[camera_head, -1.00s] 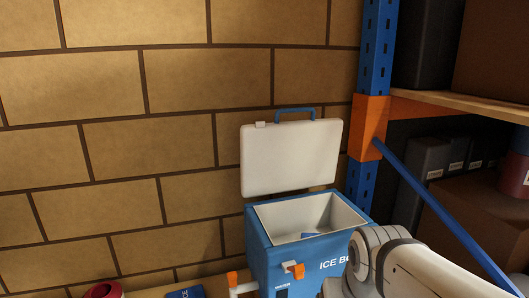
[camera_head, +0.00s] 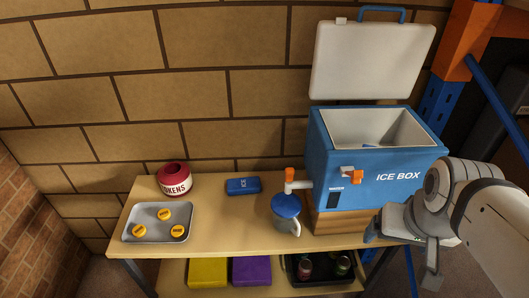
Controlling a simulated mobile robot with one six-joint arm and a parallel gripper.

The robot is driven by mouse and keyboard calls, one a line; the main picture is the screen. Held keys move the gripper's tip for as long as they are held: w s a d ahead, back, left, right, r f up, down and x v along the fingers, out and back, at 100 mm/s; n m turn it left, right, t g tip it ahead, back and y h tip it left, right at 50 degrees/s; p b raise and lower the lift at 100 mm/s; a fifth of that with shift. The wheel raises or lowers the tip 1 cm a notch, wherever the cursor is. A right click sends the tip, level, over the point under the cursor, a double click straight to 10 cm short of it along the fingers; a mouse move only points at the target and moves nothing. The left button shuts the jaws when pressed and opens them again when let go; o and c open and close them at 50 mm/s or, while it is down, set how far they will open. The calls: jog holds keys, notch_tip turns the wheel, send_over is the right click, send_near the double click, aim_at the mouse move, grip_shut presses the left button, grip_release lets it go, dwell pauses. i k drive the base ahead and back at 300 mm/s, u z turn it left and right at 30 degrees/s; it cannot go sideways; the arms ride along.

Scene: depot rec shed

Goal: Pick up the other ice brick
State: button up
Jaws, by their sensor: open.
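A blue ice brick (camera_head: 243,186) marked ICE lies flat on the wooden table, left of the ice box. The blue ICE BOX (camera_head: 390,178) stands on a wooden block at the table's right, its white lid (camera_head: 372,62) raised. A small piece of something blue (camera_head: 369,146) shows inside it, mostly hidden by the front wall. My gripper (camera_head: 404,256) is at the right, in front of the ice box and near the table's right end. It is open with nothing seen between its fingers, and well apart from the brick on the table.
A blue-lidded mug (camera_head: 286,222) stands under the box's orange-handled tap (camera_head: 290,181). A red TOKENS pot (camera_head: 172,181) and a metal tray (camera_head: 142,221) with yellow discs are at the left. The lower shelf holds yellow and purple items and a black tray with cans. Blue-orange racking stands right.

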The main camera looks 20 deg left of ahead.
aim_at(246, 185)
jog(key=z, duration=0.05)
jog(key=k, duration=1.3)
jog(key=u, duration=0.65)
jog(key=i, duration=0.95)
jog(key=u, duration=0.6)
jog(key=i, duration=0.9)
jog(key=z, duration=0.25)
